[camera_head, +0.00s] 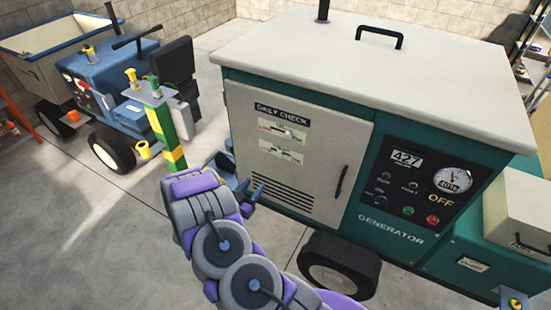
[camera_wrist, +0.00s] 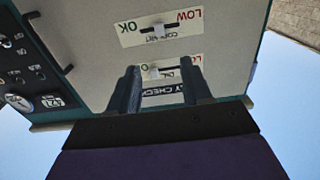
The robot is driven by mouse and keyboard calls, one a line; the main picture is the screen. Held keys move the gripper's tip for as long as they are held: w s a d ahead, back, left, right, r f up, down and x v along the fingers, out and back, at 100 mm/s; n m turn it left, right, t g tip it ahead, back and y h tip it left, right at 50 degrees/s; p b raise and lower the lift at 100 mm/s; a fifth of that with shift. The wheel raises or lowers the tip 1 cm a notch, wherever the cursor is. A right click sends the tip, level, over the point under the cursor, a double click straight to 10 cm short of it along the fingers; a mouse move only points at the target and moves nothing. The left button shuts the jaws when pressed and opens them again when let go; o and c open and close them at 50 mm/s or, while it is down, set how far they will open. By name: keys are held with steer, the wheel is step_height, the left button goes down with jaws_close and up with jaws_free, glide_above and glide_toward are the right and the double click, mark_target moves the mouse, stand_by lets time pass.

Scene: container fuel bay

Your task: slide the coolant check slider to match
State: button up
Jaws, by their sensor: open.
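The coolant check slider is the lower of two white plates on the generator's grey door, and its plate (camera_head: 281,153) shows in the head view. In the wrist view its small pale knob (camera_wrist: 159,30) sits near the middle of a dark slot, between a green OK and a red LOW. The upper slider plate (camera_head: 282,131) lies just under the DAILY CHECK label (camera_head: 282,113). My gripper (camera_head: 252,187) is open and empty, in front of the door's left side and below the plates. In the wrist view its fingers (camera_wrist: 160,72) straddle the upper slider's knob in the picture; contact cannot be told.
The door has a dark vertical handle (camera_head: 341,182) at right and vent slots below. The control panel (camera_head: 408,195) is right of it. A blue tractor (camera_head: 110,88) and a green-yellow post (camera_head: 165,137) stand at left. The floor (camera_head: 90,235) at lower left is clear.

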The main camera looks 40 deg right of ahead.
mark_target(278, 155)
steer(key=b+x, duration=0.2)
steer(key=x, duration=1.5)
steer(key=shift+w+d+b, duration=0.1)
steer(key=shift+d+b, duration=0.1)
steer(key=shift+b, duration=0.1)
jaws_close()
